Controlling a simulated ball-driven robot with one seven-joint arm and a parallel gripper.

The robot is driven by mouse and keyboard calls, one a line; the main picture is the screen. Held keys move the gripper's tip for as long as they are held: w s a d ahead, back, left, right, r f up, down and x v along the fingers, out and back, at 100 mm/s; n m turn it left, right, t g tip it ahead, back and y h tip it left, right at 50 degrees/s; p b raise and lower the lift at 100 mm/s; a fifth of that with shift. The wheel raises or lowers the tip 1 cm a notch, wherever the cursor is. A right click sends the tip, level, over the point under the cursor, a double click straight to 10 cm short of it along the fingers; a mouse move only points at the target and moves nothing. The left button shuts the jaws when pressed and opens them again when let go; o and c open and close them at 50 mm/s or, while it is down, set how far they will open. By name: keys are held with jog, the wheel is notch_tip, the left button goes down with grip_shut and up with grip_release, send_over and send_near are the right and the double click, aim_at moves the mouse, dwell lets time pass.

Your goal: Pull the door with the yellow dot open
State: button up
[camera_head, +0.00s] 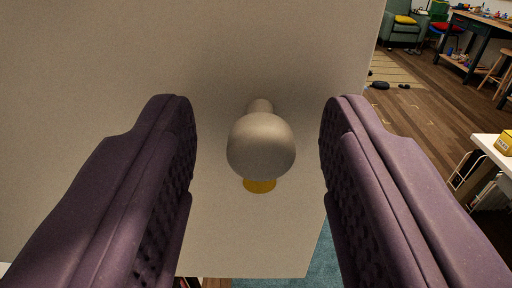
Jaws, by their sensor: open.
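The door (90,60) is a plain beige panel that fills the left and middle of the head camera view. A round beige knob (261,146) on a short stem stands out from it. The yellow dot (260,186) shows just below the knob, its upper part hidden behind it. My gripper (258,142) is open, with one purple padded finger on each side of the knob. Gaps show between the knob and both fingers, so neither seems to touch it.
The door's right edge (352,96) and bottom edge are in view. Right of it lies open wooden floor (425,95). A white-topped unit (492,150) with a yellow box (505,142) stands at the right edge. A green armchair (400,27) and a dark table (480,25) are farther back.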

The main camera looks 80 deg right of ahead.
jog(key=a, duration=0.7)
jog(key=shift+s+a, duration=0.4)
jog(key=shift+s, duration=0.05)
jog(key=shift+w, duration=0.1)
